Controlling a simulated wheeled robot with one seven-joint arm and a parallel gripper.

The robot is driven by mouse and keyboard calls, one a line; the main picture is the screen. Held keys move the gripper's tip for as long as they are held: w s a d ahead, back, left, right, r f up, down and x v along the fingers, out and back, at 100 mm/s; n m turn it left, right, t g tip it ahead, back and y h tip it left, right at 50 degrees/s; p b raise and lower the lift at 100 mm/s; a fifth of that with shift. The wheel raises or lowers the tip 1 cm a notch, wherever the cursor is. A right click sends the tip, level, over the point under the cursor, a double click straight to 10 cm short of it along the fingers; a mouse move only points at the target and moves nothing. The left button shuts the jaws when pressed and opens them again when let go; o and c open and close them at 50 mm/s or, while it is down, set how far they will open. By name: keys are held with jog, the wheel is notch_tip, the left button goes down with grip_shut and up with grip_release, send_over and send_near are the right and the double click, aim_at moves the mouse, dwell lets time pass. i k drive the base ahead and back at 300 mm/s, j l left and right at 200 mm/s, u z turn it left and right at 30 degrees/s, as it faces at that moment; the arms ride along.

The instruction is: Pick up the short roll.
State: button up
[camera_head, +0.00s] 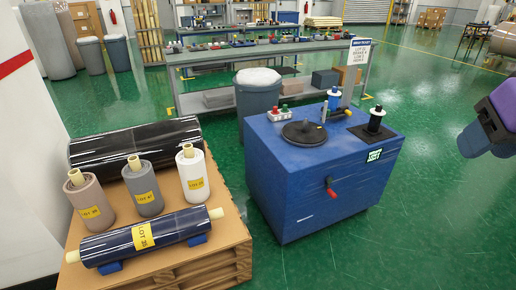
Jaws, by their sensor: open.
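Three short rolls stand upright on the cardboard-topped pallet (222,238) at the lower left: a mauve-brown roll (92,205), a grey roll (146,191) and a white roll (191,168). Each has a yellow lot label and a pale core sticking up. A long dark blue wrapped roll (180,228) lies in front of them on blue chocks. A longer black wrapped roll (120,146) lies behind them. Which one the task means by the short roll, I cannot tell. Part of my purple and grey arm shows at the right edge, far from the rolls; my gripper is out of frame.
A blue cabinet (300,200) with a black turntable, small spools and a red handle stands right of the pallet. A grey bin (258,98) stands behind it. A long workbench (200,54) crosses the back. The green floor is clear to the right.

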aim_at(190, 161)
jog(key=i+u, duration=0.15)
jog(key=u, duration=0.45)
jog(key=i+u, duration=0.2)
jog(key=i, duration=0.2)
jog(key=i+l+u, duration=0.2)
jog(key=i, duration=0.2)
jog(key=i+l+u, duration=0.2)
jog(key=i, duration=0.15)
jog(key=i+l, duration=0.1)
jog(key=i, duration=0.2)
jog(key=i+l, duration=0.1)
jog(key=i, duration=0.15)
